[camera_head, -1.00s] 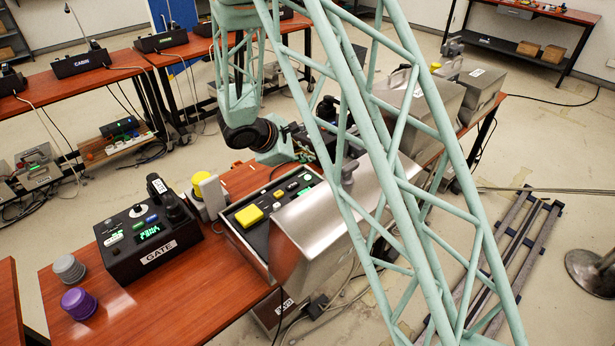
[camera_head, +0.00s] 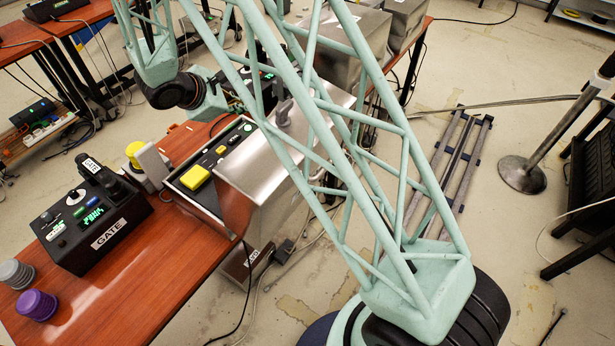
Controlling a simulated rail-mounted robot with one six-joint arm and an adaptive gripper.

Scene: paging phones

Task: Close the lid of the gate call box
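A steel call box (camera_head: 262,212) stands at the right end of the red-brown table. Its sloping panel shows a yellow button (camera_head: 195,177) and small lit controls, uncovered. Its brushed steel lid (camera_head: 252,165) lies to the right of the panel, with a grey knob-like handle (camera_head: 283,112) at the upper side. The small label on its front is too blurred to read. A black console marked GATE (camera_head: 92,222) stands on the table to its left. My gripper (camera_head: 240,95) is beyond the panel, left of the handle, partly hidden by my lattice arm; its fingers are unclear.
A yellow-topped item (camera_head: 135,153) stands between the console and the steel box. Grey (camera_head: 17,273) and purple (camera_head: 37,304) knobs sit at the table's left. More steel boxes (camera_head: 352,50) stand behind. Cables and metal rails (camera_head: 447,170) lie on the floor at right.

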